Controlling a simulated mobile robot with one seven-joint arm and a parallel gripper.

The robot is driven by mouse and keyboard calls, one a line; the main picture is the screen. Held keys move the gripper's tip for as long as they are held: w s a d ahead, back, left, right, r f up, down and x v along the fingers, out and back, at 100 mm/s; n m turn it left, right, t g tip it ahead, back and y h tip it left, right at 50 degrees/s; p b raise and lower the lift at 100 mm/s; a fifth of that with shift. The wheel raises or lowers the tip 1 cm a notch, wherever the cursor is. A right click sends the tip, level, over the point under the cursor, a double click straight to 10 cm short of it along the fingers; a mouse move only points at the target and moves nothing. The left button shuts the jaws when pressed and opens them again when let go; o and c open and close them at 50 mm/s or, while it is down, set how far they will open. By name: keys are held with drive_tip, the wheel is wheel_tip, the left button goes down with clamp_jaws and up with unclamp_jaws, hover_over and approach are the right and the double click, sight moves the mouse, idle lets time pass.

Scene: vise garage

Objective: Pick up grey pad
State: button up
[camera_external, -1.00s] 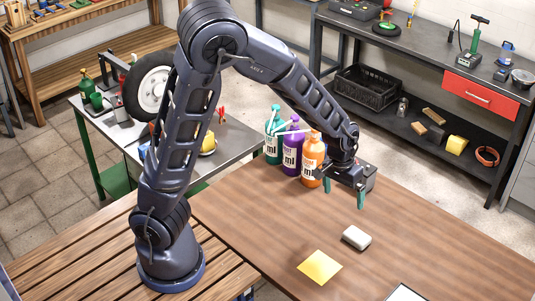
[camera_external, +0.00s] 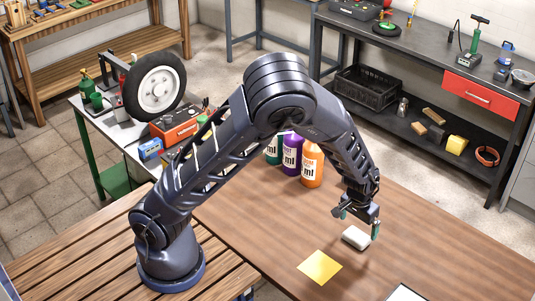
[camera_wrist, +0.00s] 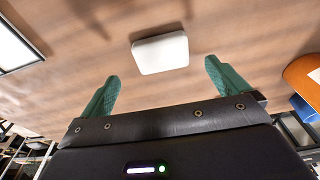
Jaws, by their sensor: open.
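The grey pad (camera_external: 355,238) is a small, pale, rounded block lying flat on the brown wooden table. In the wrist view the pad (camera_wrist: 160,53) lies beyond the fingertips, roughly midway between them across the picture. My gripper (camera_external: 358,222) is above the pad in the external view, with its green fingers apart. In the wrist view my gripper (camera_wrist: 161,78) is open and nothing is between its fingers.
A yellow square (camera_external: 320,267) lies on the table in front of the pad. Orange (camera_external: 312,164) and purple (camera_external: 291,155) bottles stand at the table's back left, with a teal one partly hidden by my arm. A white-faced panel (camera_external: 405,293) is at the front edge. The table right of the pad is clear.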

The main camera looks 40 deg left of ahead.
sight(357, 235)
drive_tip(key=shift+w+a+f, duration=0.1)
drive_tip(key=shift+w+f, duration=0.05)
drive_tip(key=shift+f, duration=0.75)
drive_tip(key=shift+w+d+f, duration=0.1)
drive_tip(key=shift+w+f, duration=0.1)
drive_tip(key=shift+f, duration=0.7)
drive_tip(key=shift+w+a+f, duration=0.1)
drive_tip(key=shift+w+f, duration=0.05)
drive_tip(key=shift+f, duration=0.75)
drive_tip(key=shift+c, duration=0.2)
drive_tip(key=c, duration=1)
